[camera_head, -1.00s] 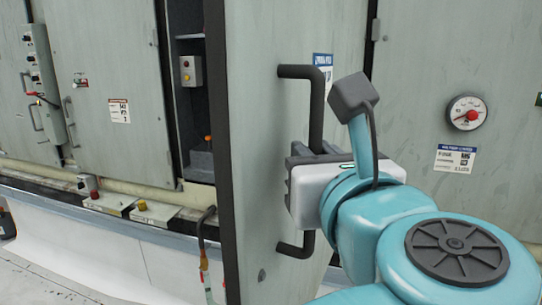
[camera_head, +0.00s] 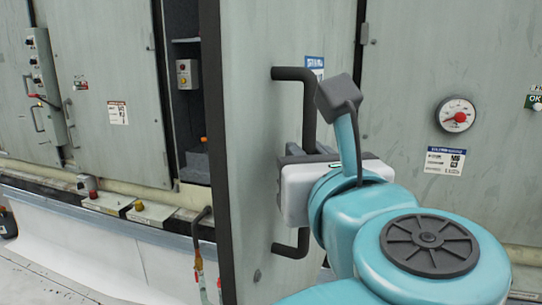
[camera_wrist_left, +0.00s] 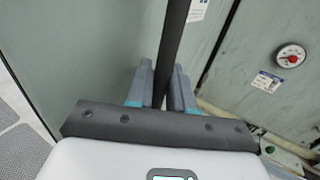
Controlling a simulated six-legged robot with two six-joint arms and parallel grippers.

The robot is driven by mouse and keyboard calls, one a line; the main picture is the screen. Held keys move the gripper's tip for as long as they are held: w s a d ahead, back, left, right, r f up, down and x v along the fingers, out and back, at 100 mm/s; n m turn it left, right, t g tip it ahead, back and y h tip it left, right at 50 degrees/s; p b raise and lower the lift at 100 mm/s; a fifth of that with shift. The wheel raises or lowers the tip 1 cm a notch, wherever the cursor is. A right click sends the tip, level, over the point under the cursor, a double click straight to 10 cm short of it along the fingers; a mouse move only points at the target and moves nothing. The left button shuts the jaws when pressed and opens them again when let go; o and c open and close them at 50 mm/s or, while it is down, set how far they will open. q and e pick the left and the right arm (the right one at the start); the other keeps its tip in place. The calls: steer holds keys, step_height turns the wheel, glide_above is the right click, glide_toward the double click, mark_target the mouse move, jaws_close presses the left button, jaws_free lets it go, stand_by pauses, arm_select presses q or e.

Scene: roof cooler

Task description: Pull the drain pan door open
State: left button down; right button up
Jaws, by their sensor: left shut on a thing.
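The drain pan door (camera_head: 247,150) is a grey panel with a dark edge, standing ajar, with a dark gap to its left. It also fills the left of the left wrist view (camera_wrist_left: 85,55). Its black bar handle (camera_head: 310,105) runs upright on the face. My left gripper (camera_head: 300,165) is shut around the middle of this handle. In the left wrist view the two fingers (camera_wrist_left: 163,88) sit on either side of the bar (camera_wrist_left: 176,35). The fingertips are partly hidden by the gripper body in the head view. My right gripper is not in view.
Left of the door, the open bay holds a small grey button box (camera_head: 187,73). A hose (camera_head: 199,240) hangs by the door's lower edge. A round gauge (camera_head: 455,115) is on the panel to the right. A white ledge (camera_head: 110,240) runs below the left cabinets.

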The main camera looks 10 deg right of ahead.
arm_select(q)
steer(key=c, duration=1.2)
jaws_free()
steer(key=shift+o, duration=0.2)
